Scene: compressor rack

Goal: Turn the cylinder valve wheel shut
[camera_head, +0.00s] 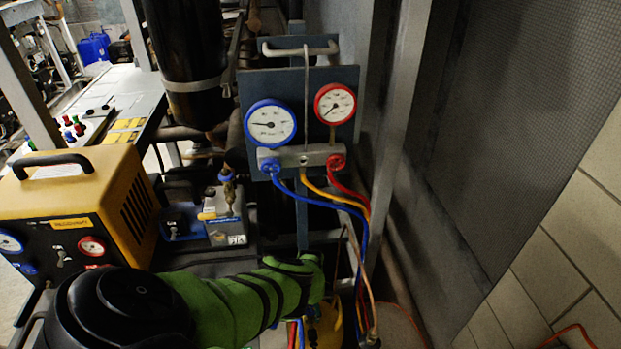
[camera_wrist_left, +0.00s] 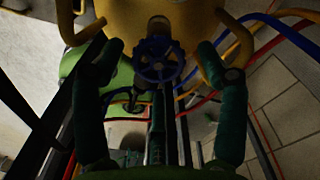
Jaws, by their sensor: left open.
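In the left wrist view the small blue valve wheel (camera_wrist_left: 160,61) sits on a short stem at the top of the yellow cylinder (camera_wrist_left: 130,17). My left gripper (camera_wrist_left: 161,50) is open, with one dark green finger on each side of the wheel. Gaps show between the fingers and the wheel's rim. In the head view my green left arm reaches in from the lower left, and its gripper end (camera_head: 312,270) is above the yellow cylinder (camera_head: 325,328). The wheel is hidden there. My right gripper is not in view.
Yellow guard handles (camera_wrist_left: 213,55) flank the wheel. Blue, yellow and red hoses (camera_head: 361,235) run down from the gauge manifold (camera_head: 303,157) close to the cylinder. A yellow recovery machine (camera_head: 75,205) stands at left. A grey post and panel stand at right.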

